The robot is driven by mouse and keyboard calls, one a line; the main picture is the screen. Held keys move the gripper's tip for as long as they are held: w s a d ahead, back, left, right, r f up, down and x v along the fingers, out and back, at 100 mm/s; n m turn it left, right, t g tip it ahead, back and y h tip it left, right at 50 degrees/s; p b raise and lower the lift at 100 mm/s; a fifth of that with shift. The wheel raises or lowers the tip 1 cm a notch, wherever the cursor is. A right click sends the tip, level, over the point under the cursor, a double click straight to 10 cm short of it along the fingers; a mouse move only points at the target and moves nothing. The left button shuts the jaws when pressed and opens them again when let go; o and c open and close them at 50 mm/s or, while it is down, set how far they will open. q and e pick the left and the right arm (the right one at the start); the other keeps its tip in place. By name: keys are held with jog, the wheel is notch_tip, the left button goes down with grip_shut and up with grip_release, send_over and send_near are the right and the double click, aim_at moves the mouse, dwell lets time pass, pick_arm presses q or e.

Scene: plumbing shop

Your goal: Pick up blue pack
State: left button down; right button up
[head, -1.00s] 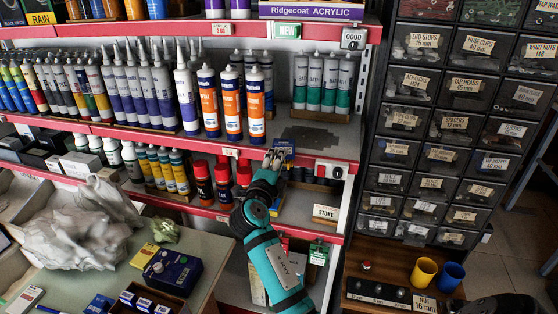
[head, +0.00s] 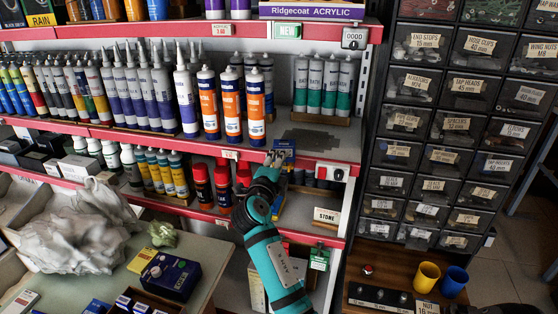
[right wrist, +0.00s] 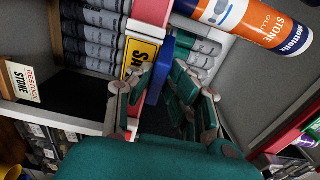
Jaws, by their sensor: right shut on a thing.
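The blue pack (head: 284,147) stands at the front edge of the middle shelf, right of the orange-and-white tubes. My right gripper (head: 274,160) is at its lower front, and its fingers cover part of it. In the right wrist view the blue pack (right wrist: 159,68) shows as a blue strip between the fingers of my right gripper (right wrist: 160,92), which is shut on it. I cannot tell whether the pack is clear of the shelf. My left gripper is not in view.
Orange-and-white tubes (head: 231,106) stand close on the left. Green-and-grey tubes (head: 330,88) stand behind right on the same shelf (head: 335,148). Red-capped cans (head: 202,185) are on the shelf below. A drawer cabinet (head: 450,130) stands at right.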

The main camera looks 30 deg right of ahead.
jog(key=shift+r, duration=0.1)
grip_shut()
notch_tip(320, 180, up, 2)
jog(key=shift+r, duration=0.15)
